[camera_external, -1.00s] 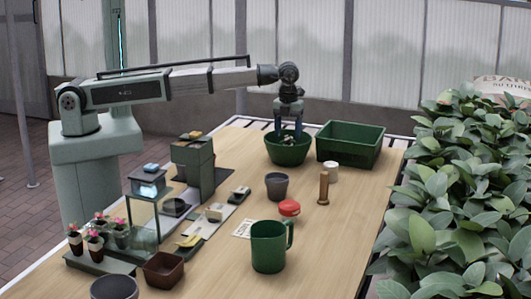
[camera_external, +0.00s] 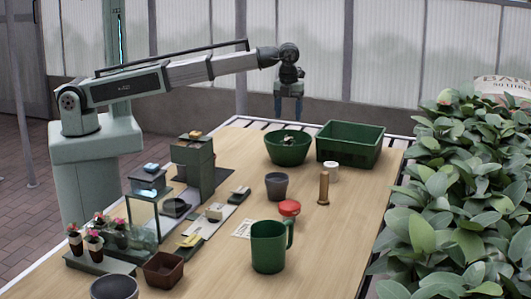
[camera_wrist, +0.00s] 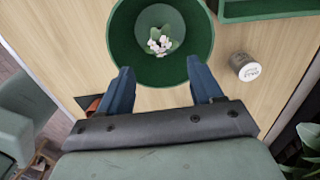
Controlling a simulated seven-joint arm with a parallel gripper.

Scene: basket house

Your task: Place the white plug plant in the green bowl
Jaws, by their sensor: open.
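The green bowl (camera_external: 288,149) stands near the back of the table, left of the green crate. The white plug plant (camera_external: 289,141) lies inside the bowl. In the wrist view the white-flowered plant (camera_wrist: 160,42) rests inside the round green bowl (camera_wrist: 122,40), its green leaves spread under the flowers. My gripper (camera_external: 289,97) is above the bowl, clear of it and empty. In the wrist view my gripper (camera_wrist: 163,85) shows two blue fingers wide apart, with nothing between them but the view of the bowl's near rim and the table.
A green crate (camera_external: 350,154) stands right of the bowl. A white pot (camera_external: 331,171), a wooden cylinder (camera_external: 323,188), a grey pot (camera_external: 278,187), a red-topped item (camera_external: 289,208) and a green mug (camera_external: 268,247) stand nearer. Potted pink flowers (camera_external: 93,240) stand front left.

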